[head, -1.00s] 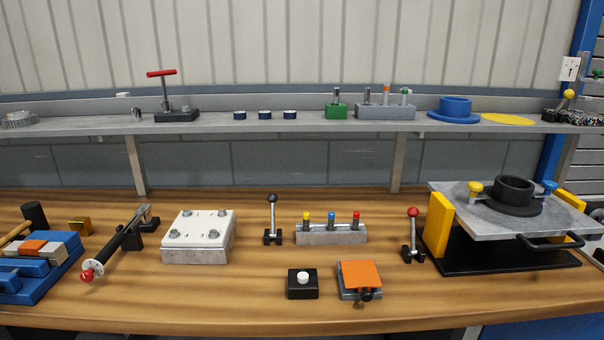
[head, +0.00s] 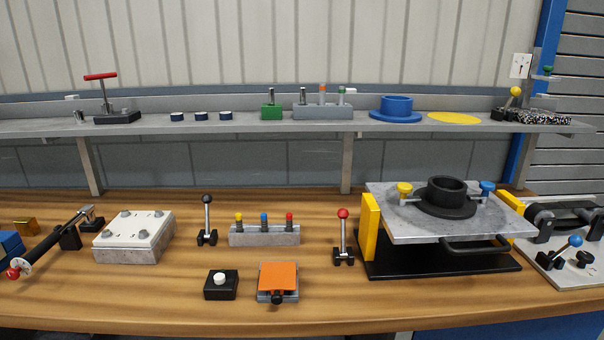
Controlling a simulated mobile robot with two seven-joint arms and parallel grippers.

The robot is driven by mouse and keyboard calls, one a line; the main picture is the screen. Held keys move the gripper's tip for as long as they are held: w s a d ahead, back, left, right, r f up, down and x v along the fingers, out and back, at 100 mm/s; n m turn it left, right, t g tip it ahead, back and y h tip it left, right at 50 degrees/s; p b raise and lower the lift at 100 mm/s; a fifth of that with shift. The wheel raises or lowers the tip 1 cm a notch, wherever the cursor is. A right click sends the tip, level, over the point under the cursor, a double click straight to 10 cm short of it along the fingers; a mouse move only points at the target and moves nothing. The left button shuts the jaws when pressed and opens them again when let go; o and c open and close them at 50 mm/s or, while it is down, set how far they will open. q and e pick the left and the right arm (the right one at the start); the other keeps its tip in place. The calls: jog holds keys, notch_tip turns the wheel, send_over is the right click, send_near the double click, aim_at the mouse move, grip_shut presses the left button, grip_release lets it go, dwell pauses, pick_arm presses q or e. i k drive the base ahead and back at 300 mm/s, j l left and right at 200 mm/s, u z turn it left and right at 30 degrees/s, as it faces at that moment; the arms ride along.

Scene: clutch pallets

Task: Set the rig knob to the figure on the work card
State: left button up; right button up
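A grey rig plate (head: 571,275) stands at the right end of the bench, cut off by the picture edge. It carries a small black knob (head: 585,258) and a blue-ball lever (head: 574,242). I cannot tell the knob's setting, or for sure that it is the rig knob. A small white card (head: 520,65) with a dark mark hangs on the wall above the shelf's right end. It may be the work card; its mark is too small to read. Neither of my grippers is in view.
A raised metal plate (head: 400,222) with a black flanged ring (head: 446,198) stands left of the rig. Red-ball (head: 343,230) and black-ball (head: 207,220) levers, a black button box (head: 221,285) and an orange-topped block (head: 278,277) stand on the bench. The front right bench edge is clear.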

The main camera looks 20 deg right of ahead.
aim_at(584, 258)
jog(key=k+l+z, duration=0.1)
jog(key=l, duration=1.2)
jog(key=k+l+z, duration=0.15)
jog(key=l, duration=1.1)
jog(key=k+l+z, duration=0.1)
jog(key=l, duration=1.2)
